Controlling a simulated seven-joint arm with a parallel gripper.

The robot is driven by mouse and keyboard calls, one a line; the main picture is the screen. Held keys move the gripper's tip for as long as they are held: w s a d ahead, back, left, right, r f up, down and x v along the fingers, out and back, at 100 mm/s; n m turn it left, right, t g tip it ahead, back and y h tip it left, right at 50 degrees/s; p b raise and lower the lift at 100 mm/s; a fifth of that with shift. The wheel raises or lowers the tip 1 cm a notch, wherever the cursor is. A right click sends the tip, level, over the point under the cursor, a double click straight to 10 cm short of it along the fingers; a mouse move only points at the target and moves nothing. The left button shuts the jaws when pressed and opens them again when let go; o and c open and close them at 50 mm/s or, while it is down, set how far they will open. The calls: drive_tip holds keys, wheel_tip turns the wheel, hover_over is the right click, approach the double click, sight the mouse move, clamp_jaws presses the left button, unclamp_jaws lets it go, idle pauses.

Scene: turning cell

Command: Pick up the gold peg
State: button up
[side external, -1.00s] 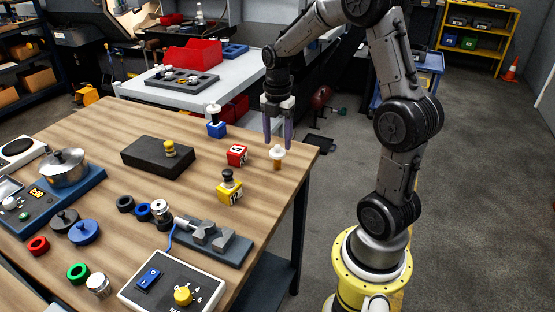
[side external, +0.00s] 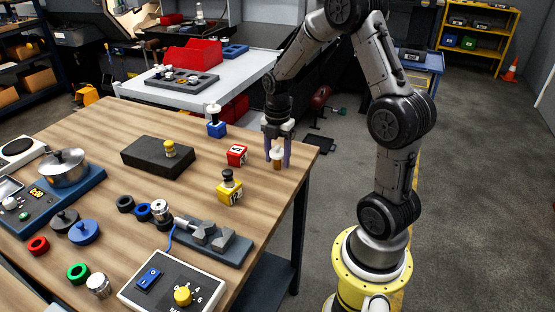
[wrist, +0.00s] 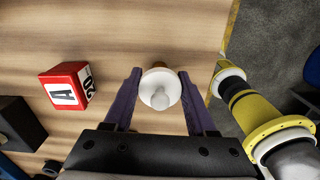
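A peg with a white flanged top and a gold-brown lower body (side external: 277,164) stands upright near the right edge of the wooden table. My gripper (side external: 277,161) points down over it, its purple fingers open on either side of the peg. In the wrist view the peg's round white top (wrist: 158,88) lies between the fingertips (wrist: 159,76). The fingers come close to the white rim; whether they touch it is unclear. Most of the gold body is hidden under the top there.
A red lettered block (side external: 237,155) sits left of my gripper, with a yellow block (side external: 230,192) nearer the camera. A blue block with a white-topped peg (side external: 216,128) stands behind. A black block (side external: 158,158) holds a yellow peg. The table's edge is close on the right.

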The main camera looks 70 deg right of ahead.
clamp_jaws()
drive_tip(key=shift+r, duration=0.1)
drive_tip(key=shift+r, duration=0.1)
